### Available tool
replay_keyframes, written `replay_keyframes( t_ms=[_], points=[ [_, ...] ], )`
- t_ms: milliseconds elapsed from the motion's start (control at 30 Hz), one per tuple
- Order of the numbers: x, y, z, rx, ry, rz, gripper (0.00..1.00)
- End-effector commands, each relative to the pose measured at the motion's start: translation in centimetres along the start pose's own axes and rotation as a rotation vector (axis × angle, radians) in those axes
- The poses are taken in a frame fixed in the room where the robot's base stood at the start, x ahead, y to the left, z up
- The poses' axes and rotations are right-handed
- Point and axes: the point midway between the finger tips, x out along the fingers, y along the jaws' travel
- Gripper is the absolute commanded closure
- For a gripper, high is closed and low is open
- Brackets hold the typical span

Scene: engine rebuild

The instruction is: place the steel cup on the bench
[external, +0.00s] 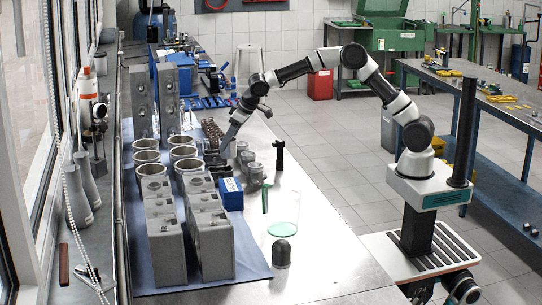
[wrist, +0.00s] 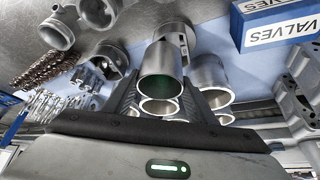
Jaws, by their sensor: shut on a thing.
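The steel cup (wrist: 161,75), a shiny open cylinder with a dark greenish inside, sits between my fingers in the wrist view. My gripper (wrist: 158,98) is shut on it. In the external view my gripper (external: 227,148) reaches down over the middle of the bench (external: 325,237), close above the parts. The cup cannot be made out clearly there. Whether the cup touches the surface below cannot be told.
A blue VALVES box (external: 231,193) stands near my gripper, with several steel cylinders (external: 147,158) and grey engine blocks (external: 168,240) to its left. Pistons (external: 255,172), a hammer (external: 279,155) and a glass jar (external: 283,212) stand to the right. The bench's front right is bare.

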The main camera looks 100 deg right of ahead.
Motion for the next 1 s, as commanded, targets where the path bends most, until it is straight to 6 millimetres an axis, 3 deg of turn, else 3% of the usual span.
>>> replay_keyframes(
  t_ms=[33, 400, 600, 800, 1000],
  points=[
    [0.2, 3.1, -0.3, 0.032, 0.002, 0.017, 0.75],
    [-0.3, 22.3, 0.3, 0.21, 0.009, 0.115, 0.75],
    [-1.4, 30.6, 2.0, 0.287, 0.014, 0.158, 0.75],
    [-2.2, 35.1, 3.4, 0.331, 0.017, 0.182, 0.75],
    [-1.8, 36.5, 4.3, 0.343, 0.017, 0.19, 0.75]
  ],
)
